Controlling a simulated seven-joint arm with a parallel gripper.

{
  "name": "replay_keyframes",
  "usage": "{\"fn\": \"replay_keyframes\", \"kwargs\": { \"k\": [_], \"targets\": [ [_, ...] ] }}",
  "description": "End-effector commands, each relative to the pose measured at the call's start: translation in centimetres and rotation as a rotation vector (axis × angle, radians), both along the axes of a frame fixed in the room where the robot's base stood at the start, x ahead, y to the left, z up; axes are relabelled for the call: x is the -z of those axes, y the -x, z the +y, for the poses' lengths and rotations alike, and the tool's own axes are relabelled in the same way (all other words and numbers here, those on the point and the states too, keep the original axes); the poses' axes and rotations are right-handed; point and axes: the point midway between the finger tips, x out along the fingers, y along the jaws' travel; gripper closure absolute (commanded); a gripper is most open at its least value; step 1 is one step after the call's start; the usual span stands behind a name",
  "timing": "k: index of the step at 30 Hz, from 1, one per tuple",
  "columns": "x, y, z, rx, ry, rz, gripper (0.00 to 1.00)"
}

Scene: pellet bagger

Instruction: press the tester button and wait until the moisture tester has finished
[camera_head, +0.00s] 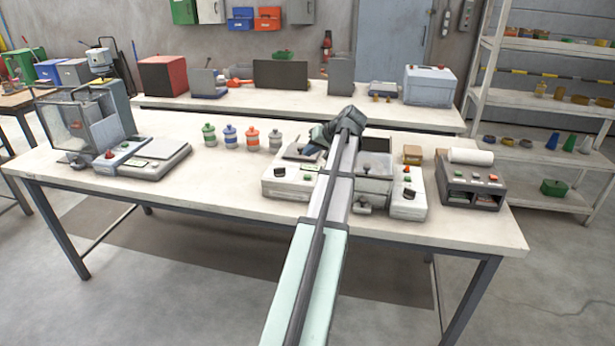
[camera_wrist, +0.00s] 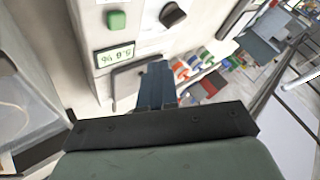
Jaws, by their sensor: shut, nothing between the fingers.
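The moisture tester is the white box (camera_head: 285,187) just left of my arm in the head view. Its front carries a black knob (camera_head: 280,171) and a green button (camera_head: 306,177). In the wrist view the green button (camera_wrist: 117,19), dark knob (camera_wrist: 172,15) and small display (camera_wrist: 114,57) show near the top. The display is lit with upside-down figures and a percent sign, perhaps 5.6 %. My gripper (camera_head: 310,148) is shut and empty over the rear of the tester. In the wrist view its blue-grey fingers (camera_wrist: 157,82) are apart from the button, beyond the display.
Several capped bottles (camera_head: 252,139) stand left of the tester. A second unit with a grey bin (camera_head: 372,190) stands right of my arm, then a dark printer-like box (camera_head: 470,185) with a paper roll. The table front between scale (camera_head: 155,157) and tester is clear.

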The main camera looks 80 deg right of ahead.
Motion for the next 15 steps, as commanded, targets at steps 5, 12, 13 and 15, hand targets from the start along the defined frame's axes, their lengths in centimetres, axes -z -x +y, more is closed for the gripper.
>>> {"fn": "replay_keyframes", "kwargs": {
  "k": [5,12,13,15],
  "targets": [
    [2.3,0.0,0.1,0.000,-0.001,0.000,1.00],
    [4.5,0.0,0.0,0.001,-0.001,0.000,1.00],
    [4.8,0.0,0.0,0.001,-0.001,0.000,1.00],
    [5.2,0.0,0.0,0.000,-0.002,-0.001,1.00]
  ]
}}
